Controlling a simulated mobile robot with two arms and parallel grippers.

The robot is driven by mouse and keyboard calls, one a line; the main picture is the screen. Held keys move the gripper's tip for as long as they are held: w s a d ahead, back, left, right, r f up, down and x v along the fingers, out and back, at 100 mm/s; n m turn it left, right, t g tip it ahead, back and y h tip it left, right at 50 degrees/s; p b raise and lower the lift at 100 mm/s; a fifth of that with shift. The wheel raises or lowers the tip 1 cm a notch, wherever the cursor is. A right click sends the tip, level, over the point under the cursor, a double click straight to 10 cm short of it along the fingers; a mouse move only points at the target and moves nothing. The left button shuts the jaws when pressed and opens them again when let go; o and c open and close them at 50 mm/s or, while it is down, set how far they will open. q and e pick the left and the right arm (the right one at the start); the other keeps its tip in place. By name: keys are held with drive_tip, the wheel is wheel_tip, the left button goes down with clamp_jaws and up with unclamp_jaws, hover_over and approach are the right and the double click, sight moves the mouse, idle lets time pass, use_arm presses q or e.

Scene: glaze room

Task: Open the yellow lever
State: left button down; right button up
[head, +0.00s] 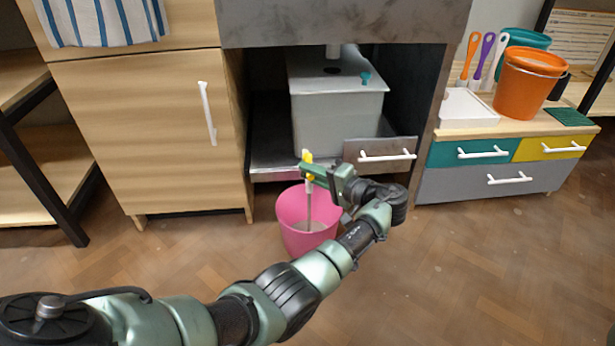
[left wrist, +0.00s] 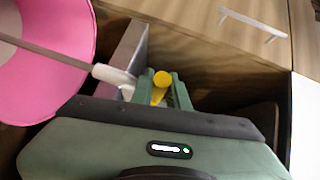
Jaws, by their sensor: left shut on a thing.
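The yellow lever (head: 307,157) shows above the pink bucket (head: 300,240), in front of the grey box under the counter. My left gripper (head: 308,170) is shut on it, and the fingers hide part of it. In the left wrist view the lever's round yellow end (left wrist: 161,79) sticks up between the green fingers of my left gripper (left wrist: 158,94). My right gripper is in neither view.
The grey box (head: 335,105) stands on a shelf in the open bay. A grey drawer front (head: 365,149) with a white handle is right of the lever. A wooden cabinet (head: 140,135) stands left. An orange bucket (head: 525,88) sits on the right unit. The floor in front is clear.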

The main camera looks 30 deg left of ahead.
use_arm(q)
drive_tip(key=shift+w+g, duration=0.1)
drive_tip(key=shift+g, duration=0.2)
drive_tip(key=c, duration=1.4)
unclamp_jaws()
drive_tip(key=shift+f, duration=0.1)
